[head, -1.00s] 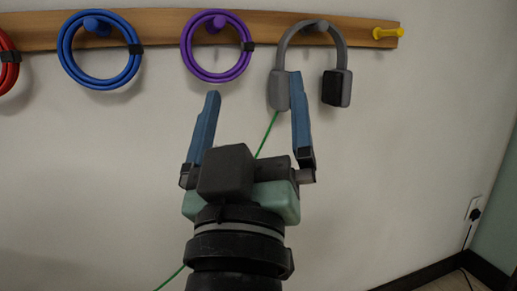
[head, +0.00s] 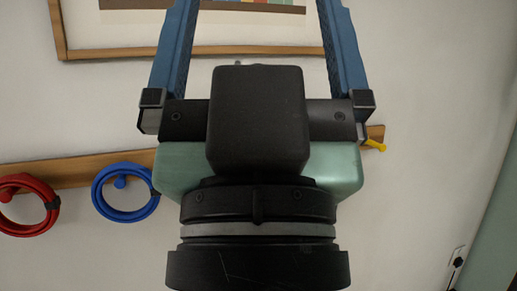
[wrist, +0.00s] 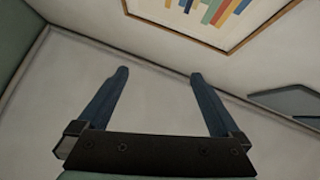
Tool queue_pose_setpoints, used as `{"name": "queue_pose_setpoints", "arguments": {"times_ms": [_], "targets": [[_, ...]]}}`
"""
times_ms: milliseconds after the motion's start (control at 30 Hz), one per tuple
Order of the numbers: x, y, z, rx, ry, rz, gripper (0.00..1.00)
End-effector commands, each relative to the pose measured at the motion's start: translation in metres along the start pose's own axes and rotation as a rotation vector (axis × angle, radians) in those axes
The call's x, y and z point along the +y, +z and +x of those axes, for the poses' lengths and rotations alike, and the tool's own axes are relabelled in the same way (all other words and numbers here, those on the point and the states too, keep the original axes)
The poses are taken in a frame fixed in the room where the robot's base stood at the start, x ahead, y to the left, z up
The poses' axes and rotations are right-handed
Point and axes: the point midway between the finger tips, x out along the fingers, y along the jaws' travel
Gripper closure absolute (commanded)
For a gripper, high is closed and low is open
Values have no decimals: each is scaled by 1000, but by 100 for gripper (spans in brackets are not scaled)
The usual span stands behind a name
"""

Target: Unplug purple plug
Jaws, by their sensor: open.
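No purple plug shows in either view. My gripper (head: 258,8) fills the middle of the head view, its blue fingers apart and running out of the top edge. In the wrist view my gripper (wrist: 159,74) is open, with nothing between its fingers. The purple cable coil and the headphones seen earlier on the peg rail are not visible now. In the head view a wall socket (head: 455,267) at the lower right holds a dark plug (head: 458,262), whose colour looks black.
A wooden peg rail (head: 60,174) crosses the wall behind my arm. A red coil (head: 24,229) and a blue coil (head: 98,193) hang on it, and a yellow peg (head: 373,145) sticks out at its right end. A framed picture (head: 150,52) hangs above.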

Motion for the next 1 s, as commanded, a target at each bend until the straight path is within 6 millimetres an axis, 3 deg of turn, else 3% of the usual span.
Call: {"name": "queue_pose_setpoints", "arguments": {"times_ms": [33,300,500,800,1000], "targets": [[0,-23,24,0,0,0,0],[0,-71,75,-1,-1,0,0],[0,-83,88,-1,-1,0,0],[0,-82,87,0,-1,0,0],[-3,-65,82,-30,-7,-8,36]]}}
